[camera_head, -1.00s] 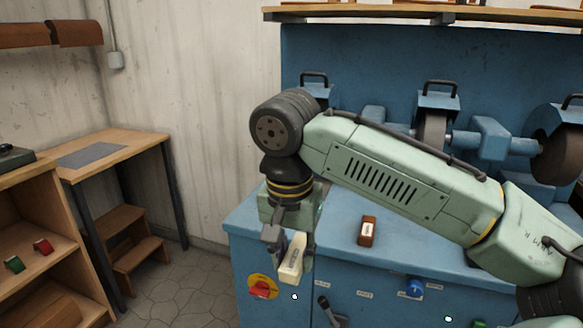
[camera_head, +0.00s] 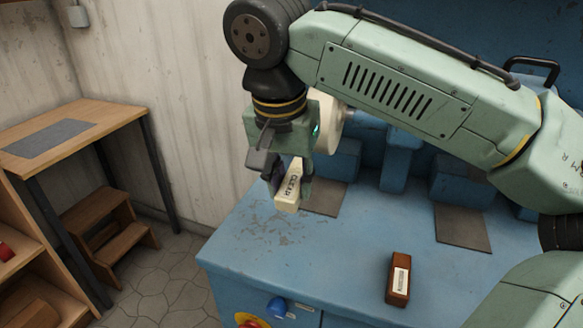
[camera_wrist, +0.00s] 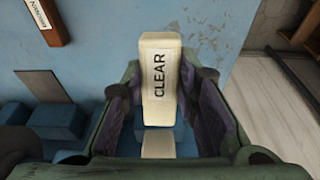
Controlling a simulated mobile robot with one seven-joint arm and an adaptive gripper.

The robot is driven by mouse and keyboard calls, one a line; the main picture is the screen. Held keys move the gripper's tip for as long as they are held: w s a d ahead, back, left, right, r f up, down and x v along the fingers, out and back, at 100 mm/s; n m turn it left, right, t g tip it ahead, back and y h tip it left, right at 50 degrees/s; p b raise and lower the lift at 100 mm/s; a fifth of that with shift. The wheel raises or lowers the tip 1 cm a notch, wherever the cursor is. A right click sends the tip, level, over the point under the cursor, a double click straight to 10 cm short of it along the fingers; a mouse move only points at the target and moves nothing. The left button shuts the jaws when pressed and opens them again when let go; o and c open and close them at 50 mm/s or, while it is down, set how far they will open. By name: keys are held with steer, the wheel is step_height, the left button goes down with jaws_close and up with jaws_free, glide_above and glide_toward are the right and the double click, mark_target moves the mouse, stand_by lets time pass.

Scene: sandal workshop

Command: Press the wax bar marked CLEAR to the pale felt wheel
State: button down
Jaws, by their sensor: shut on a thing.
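My gripper (camera_head: 281,178) is shut on a cream wax bar (camera_head: 289,190) marked CLEAR and holds it above the blue bench top. In the wrist view the bar (camera_wrist: 159,82) sits between both finger pads (camera_wrist: 165,115), its label readable. The pale felt wheel (camera_head: 331,122) shows just right of my gripper in the head view, partly hidden behind my gripper and arm. I cannot tell whether the bar touches the wheel; the two look apart.
A brown labelled bar (camera_head: 398,279) lies on the blue bench (camera_head: 330,255) at the front right; it also shows in the wrist view (camera_wrist: 46,18). Dark flat plates (camera_head: 463,228) lie by the machine housings. A wooden table (camera_head: 75,130) and step stool (camera_head: 110,230) stand left.

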mark_target(300, 164)
steer(key=shift+w+d+r, duration=0.2)
steer(key=shift+w+r, duration=0.15)
steer(key=shift+w, duration=0.1)
steer(key=shift+w+d+r+p, duration=0.2)
steer(key=shift+w+p, duration=0.1)
steer(key=shift+w, duration=0.35)
steer(key=shift+w+d+r+p, duration=0.1)
steer(key=shift+w+d+p, duration=0.15)
steer(key=shift+w, duration=0.45)
steer(key=shift+w+d+r+p, duration=0.1)
steer(key=shift+w+d+p, duration=0.15)
steer(key=shift+w, duration=0.4)
steer(key=shift+w+d+r+p, duration=0.1)
steer(key=shift+w+r+p, duration=0.1)
steer(key=shift+w+p, duration=0.45)
stand_by(0.9)
steer(key=shift+s, duration=0.2)
